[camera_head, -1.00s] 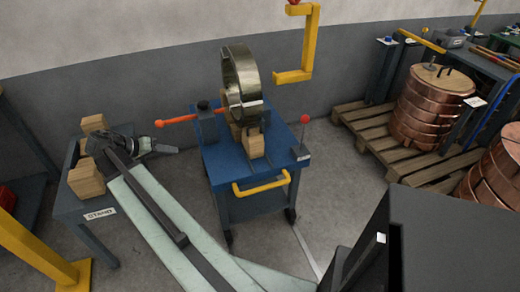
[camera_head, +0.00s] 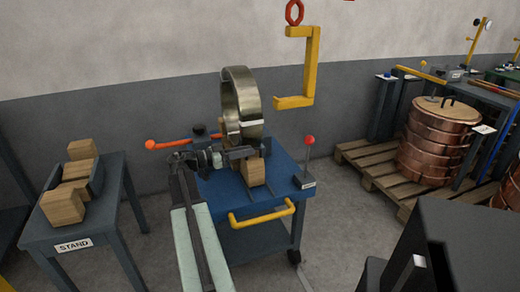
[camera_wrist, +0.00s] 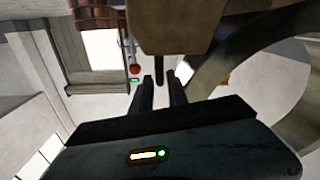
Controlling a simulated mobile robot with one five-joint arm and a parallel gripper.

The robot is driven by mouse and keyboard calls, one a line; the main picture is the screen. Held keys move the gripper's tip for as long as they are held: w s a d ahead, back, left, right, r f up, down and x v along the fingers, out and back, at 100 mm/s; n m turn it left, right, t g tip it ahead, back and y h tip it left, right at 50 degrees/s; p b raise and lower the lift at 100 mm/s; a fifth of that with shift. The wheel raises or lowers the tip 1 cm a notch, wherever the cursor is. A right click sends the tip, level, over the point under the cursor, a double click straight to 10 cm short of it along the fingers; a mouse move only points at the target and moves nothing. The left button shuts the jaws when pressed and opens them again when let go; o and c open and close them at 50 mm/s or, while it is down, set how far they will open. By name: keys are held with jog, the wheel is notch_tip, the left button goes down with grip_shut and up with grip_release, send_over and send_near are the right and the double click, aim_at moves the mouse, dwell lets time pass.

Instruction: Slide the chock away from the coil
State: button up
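The coil (camera_head: 243,100) is a metallic ring standing upright on the blue cart (camera_head: 290,170). A wooden chock (camera_head: 254,173) sits at the coil's near foot. My gripper (camera_head: 245,153) is over the cart, just above and beside this chock, and covers the coil's lower part. In the wrist view, my gripper (camera_wrist: 162,85) has two fingers apart, with a narrow dark piece showing just beyond their tips. The chock (camera_wrist: 170,25) is ahead at the top, and the coil (camera_wrist: 215,70) curves down the right. I see nothing clearly held.
A stand (camera_head: 75,232) with wooden blocks (camera_head: 70,190) is at the left. An orange-tipped lever (camera_head: 165,145) and a red-knobbed lever (camera_head: 309,148) flank the cart top. A yellow hook (camera_head: 308,70) hangs right of the coil. Copper coils (camera_head: 435,150) are on a pallet at right.

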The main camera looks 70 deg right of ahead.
aim_at(258, 149)
jog(key=x, duration=0.5)
jog(key=shift+s+d, duration=0.2)
jog(key=shift+s, duration=0.05)
grip_shut()
dwell(1.1)
